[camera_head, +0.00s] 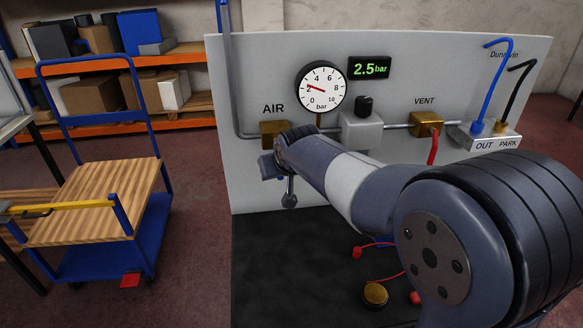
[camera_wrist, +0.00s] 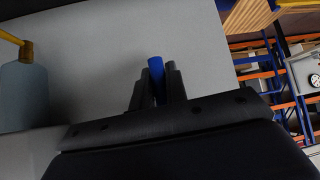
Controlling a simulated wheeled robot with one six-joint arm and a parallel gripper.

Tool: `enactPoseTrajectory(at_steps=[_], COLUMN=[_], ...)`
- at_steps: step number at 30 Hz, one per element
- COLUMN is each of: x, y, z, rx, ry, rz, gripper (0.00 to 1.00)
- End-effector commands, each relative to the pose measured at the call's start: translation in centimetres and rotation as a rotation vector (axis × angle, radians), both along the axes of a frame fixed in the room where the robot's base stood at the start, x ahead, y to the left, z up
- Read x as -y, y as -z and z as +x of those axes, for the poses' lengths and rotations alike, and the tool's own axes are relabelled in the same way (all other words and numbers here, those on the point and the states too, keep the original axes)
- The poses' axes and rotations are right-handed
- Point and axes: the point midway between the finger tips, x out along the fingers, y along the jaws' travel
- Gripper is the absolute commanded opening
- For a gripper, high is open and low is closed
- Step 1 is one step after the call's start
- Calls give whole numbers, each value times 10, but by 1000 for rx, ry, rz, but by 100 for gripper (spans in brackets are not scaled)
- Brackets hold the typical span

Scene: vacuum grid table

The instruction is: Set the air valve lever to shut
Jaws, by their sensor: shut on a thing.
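The brass AIR valve (camera_head: 273,131) is mounted on the upright grey panel, below the AIR label and left of the gauge. My arm reaches across the panel to it, and my wrist covers much of its lower side. In the wrist view my gripper (camera_wrist: 157,90) is shut on the blue lever (camera_wrist: 155,66), whose tip shows between the two dark fingers. The lever is hidden behind my wrist in the head view, so its angle to the pipe cannot be told.
A round gauge (camera_head: 322,88) has its needle near 2, and the display (camera_head: 369,68) reads 2.5 bar. A brass VENT valve (camera_head: 425,124) with a red lever (camera_head: 433,149) stands to the right. A blue trolley (camera_head: 147,235) stands left of the panel.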

Motion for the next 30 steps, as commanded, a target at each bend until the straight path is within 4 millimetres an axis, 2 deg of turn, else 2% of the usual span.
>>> enactPoseTrajectory(at_steps=[6, 19, 20, 21, 27, 30], x=[-10, -12, -12, -12, -12, -12], y=[1, 2, 2, 2, 1, 1], z=[-1, -1, -1, -1, -1, -1], rx=[-11, -14, -14, -14, -13, -13], ry=[-1, 1, 1, 1, 0, 0], rz=[44, 52, 52, 52, 51, 51], gripper=[0, 0, 15, 18, 35, 36])
